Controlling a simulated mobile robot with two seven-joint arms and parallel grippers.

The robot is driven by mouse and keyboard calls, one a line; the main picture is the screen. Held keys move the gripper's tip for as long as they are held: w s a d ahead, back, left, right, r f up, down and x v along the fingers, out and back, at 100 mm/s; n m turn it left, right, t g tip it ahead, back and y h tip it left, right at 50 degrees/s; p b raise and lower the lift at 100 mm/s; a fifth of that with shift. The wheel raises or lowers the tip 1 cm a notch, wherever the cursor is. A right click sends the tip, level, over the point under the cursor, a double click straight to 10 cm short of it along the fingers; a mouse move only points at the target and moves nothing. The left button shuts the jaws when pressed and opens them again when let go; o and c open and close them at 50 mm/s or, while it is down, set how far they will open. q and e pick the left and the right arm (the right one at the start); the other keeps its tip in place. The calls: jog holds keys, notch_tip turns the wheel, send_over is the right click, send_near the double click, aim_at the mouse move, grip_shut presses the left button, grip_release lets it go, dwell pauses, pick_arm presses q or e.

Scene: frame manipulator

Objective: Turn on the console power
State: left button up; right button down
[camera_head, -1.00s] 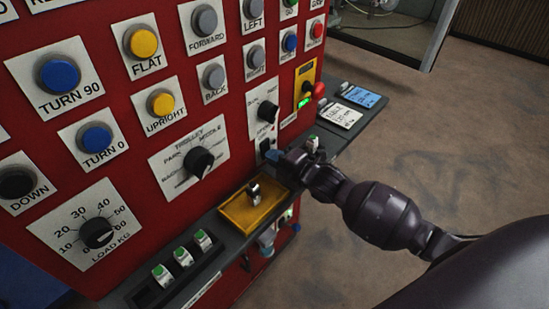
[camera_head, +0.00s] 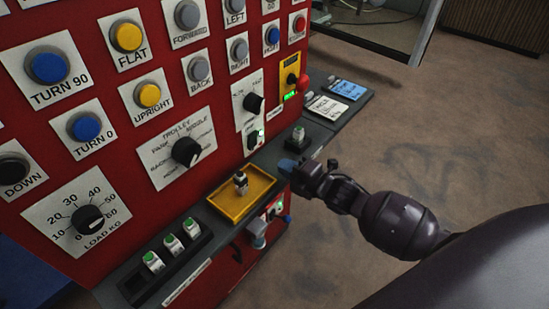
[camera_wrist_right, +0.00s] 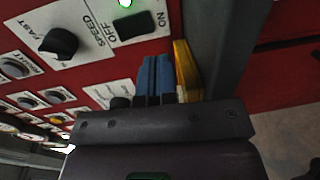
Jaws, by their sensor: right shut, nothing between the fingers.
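The red console carries a white plate with a black speed knob (camera_head: 253,103). Below the knob is a black rocker switch (camera_head: 252,141) with a lit green light beside it. In the right wrist view the switch (camera_wrist_right: 138,26) is marked OFF and ON, and the green light (camera_wrist_right: 125,3) is lit. My right gripper (camera_head: 288,165) is shut and empty, its blue tips to the lower right of the switch, apart from it. The blue fingers also show in the right wrist view (camera_wrist_right: 156,78). My left gripper is not in view.
A yellow tray (camera_head: 262,199) with a small toggle sits on the console ledge. Another small switch (camera_head: 298,134) stands on the ledge near my gripper. A yellow panel (camera_head: 290,74) with a knob and green display is farther right. Open floor (camera_head: 440,150) lies right.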

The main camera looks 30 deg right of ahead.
jog(key=shift+f+v, duration=0.15)
jog(key=shift+v, duration=0.7)
jog(key=shift+f+v, duration=0.15)
jog(key=shift+v, duration=0.65)
jog(key=shift+f+v, duration=0.2)
jog(key=shift+v, duration=0.65)
jog(key=s+a+f+m+g+h, duration=0.1)
jog(key=s+f+m+g+h, duration=0.1)
jog(key=s+f+m, duration=0.3)
jog(key=s+a+f+m+g+h, duration=0.1)
jog(key=s+f+m+h, duration=0.3)
jog(key=s+m, duration=1)
notch_tip(320, 180, down, 2)
jog(key=shift+s+a+f+m+g+h, duration=0.1)
jog(key=shift+s+a+m+g+h, duration=0.15)
jog(key=shift+m+g, duration=0.7)
jog(key=shift+a, duration=0.1)
